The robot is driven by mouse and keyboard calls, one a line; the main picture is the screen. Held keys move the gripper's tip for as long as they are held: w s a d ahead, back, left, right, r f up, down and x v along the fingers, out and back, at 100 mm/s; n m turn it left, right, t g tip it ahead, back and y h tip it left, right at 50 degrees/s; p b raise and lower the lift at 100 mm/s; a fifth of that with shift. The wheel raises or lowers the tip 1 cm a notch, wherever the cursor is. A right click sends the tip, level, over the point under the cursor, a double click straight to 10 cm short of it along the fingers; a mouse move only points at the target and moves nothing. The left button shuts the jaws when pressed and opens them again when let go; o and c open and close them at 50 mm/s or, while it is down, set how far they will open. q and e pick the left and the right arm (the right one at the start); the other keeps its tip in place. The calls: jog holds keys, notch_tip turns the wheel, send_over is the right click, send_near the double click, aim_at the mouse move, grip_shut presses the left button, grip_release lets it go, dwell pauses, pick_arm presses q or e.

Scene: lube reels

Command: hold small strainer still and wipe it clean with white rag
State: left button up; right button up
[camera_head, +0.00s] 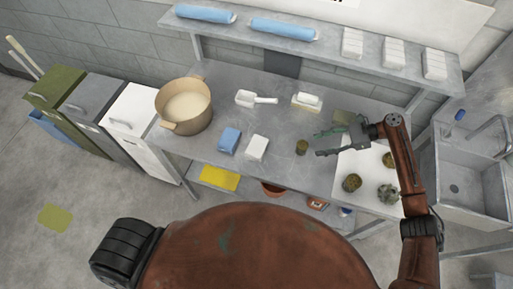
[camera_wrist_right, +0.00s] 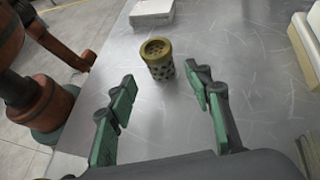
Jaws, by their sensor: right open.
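The small strainer (camera_head: 302,147) is a brownish, perforated cylinder standing upright on the metal table. In the right wrist view the strainer (camera_wrist_right: 158,60) stands just beyond and between my fingertips, apart from them. My right gripper (camera_head: 320,143) is open and empty, to the right of the strainer; its green-padded fingers also show in the wrist view (camera_wrist_right: 160,88). The white rag (camera_head: 257,147) lies folded on the table left of the strainer, beside a blue folded cloth (camera_head: 229,140). The rag also shows at the top of the wrist view (camera_wrist_right: 152,12). My left gripper is not in view.
A large tan pot (camera_head: 183,105) stands at the table's left, with a white scoop (camera_head: 255,98) nearby. A white mat (camera_head: 370,196) at the right holds several dirty round parts. A white block on a tan base (camera_head: 307,101) sits behind. The table (camera_head: 200,150) is otherwise fairly clear around the rags.

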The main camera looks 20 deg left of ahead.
aim_at(304, 148)
jog(key=b+x, duration=0.1)
jog(key=x, duration=0.2)
jog(key=shift+d+f+b, duration=0.1)
jog(key=shift+f+b, duration=0.15)
jog(key=shift+b, duration=0.05)
jog(key=a, duration=0.1)
jog(key=p, duration=0.1)
jog(key=a+p, duration=0.1)
jog(key=shift+s+a+f, duration=0.25)
jog(key=shift+s+a, duration=0.05)
jog(key=shift+s, duration=0.05)
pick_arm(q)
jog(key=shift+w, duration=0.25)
pick_arm(e)
jog(key=shift+x, duration=0.75)
jog(key=shift+f, duration=0.15)
jog(key=shift+c, duration=0.5)
jog(key=c, duration=0.7)
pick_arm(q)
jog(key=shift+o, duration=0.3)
pick_arm(e)
jog(key=shift+c, duration=0.2)
